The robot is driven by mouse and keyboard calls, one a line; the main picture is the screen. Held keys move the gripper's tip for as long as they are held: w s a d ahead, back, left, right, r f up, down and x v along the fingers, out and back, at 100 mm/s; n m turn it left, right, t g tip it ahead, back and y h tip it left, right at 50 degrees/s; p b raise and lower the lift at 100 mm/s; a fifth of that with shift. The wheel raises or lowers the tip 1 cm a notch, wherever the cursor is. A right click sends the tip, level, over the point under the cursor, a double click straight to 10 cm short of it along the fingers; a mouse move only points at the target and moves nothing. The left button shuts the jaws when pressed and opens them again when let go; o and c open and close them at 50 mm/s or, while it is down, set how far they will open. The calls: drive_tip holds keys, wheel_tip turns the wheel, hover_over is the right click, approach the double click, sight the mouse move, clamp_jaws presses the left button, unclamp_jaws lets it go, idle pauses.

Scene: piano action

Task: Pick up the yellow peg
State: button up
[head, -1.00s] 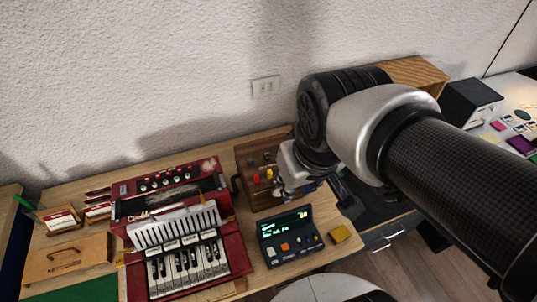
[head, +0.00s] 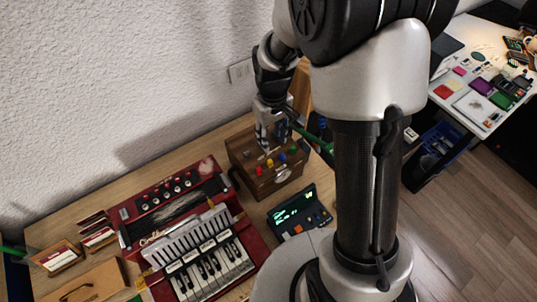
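The yellow peg (head: 270,162) stands in the top of a brown wooden box (head: 277,186) in the middle of the head view. A red peg (head: 259,170) is to its left, and a blue peg (head: 282,157) and a green peg (head: 293,151) are to its right. My gripper (head: 264,142) points down over the back part of the box, just above and behind the yellow peg in the picture. A gap from the peg seems to show. The fingers are small and dark, so their opening is unclear.
A red accordion-like instrument (head: 185,235) lies left of the box. A dark device with a lit screen (head: 298,210) stands in front. A wall with a socket (head: 240,70) is behind. A white table (head: 470,105) with small items is at the right.

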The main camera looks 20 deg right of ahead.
drive_tip(key=b, duration=0.1)
hover_over(271, 161)
drive_tip(key=f, duration=0.7)
drive_tip(key=shift+s+f, duration=0.2)
drive_tip(key=shift+s, duration=0.15)
drive_tip(key=f, duration=0.2)
drive_tip(key=f+b, duration=0.1)
drive_tip(key=f, duration=0.1)
drive_tip(key=f+b, duration=0.1)
drive_tip(key=f, duration=0.1)
drive_tip(key=shift+w+f, duration=0.25)
drive_tip(key=shift+w, duration=0.05)
drive_tip(key=shift+c, duration=0.3)
drive_tip(key=c, duration=0.7)
